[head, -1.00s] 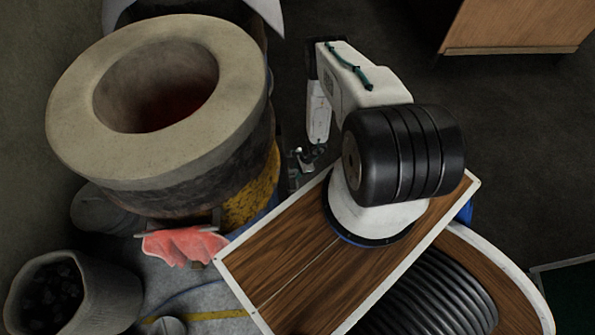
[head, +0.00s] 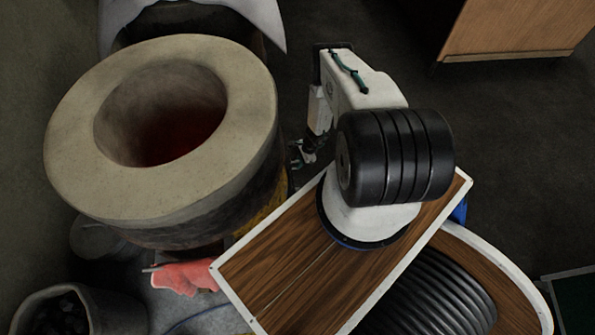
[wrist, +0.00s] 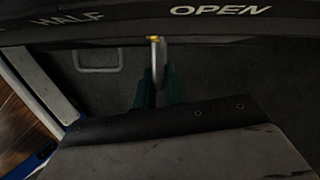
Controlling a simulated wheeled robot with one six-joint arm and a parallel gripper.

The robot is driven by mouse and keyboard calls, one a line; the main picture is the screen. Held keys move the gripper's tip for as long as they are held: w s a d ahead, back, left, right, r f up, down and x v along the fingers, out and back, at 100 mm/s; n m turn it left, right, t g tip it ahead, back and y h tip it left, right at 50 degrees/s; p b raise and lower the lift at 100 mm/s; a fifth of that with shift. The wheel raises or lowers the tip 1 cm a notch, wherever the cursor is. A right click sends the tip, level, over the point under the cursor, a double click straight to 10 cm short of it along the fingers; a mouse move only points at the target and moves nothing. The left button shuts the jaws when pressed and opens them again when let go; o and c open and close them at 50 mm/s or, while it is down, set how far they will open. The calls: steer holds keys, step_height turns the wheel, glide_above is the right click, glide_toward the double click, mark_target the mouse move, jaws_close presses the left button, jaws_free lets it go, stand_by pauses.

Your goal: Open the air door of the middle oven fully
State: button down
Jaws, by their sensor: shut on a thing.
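The barrel oven (head: 75,165) stands at the left in the head view, with a thick pale ring on top and a red glow inside. In the wrist view a dark band on its side reads HALF (wrist: 68,19) and OPEN (wrist: 220,10). A thin pale lever (wrist: 160,55) with a yellow tip stands below the band, between the two words and close to the left end of OPEN. My gripper (wrist: 157,78) has its green fingers closed around the lever. In the head view my gripper (head: 302,158) is small and dark beside the oven's right side. The air door itself cannot be made out.
A red cloth (head: 185,277) hangs below the oven's front. A bucket of dark lumps (head: 65,318) stands at lower left. A pale curved sheet (head: 240,15) rises behind the oven. A wooden cabinet (head: 515,30) stands at upper right. Dark floor beyond my arm is clear.

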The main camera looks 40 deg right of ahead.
steer(key=shift+w+d, duration=0.55)
steer(key=shift+w, duration=0.35)
steer(key=shift+w+d, duration=0.55)
steer(key=shift+w, duration=0.3)
steer(key=c, duration=1.5)
jaws_free()
steer(key=shift+v, duration=3.9)
steer(key=shift+d, duration=0.1)
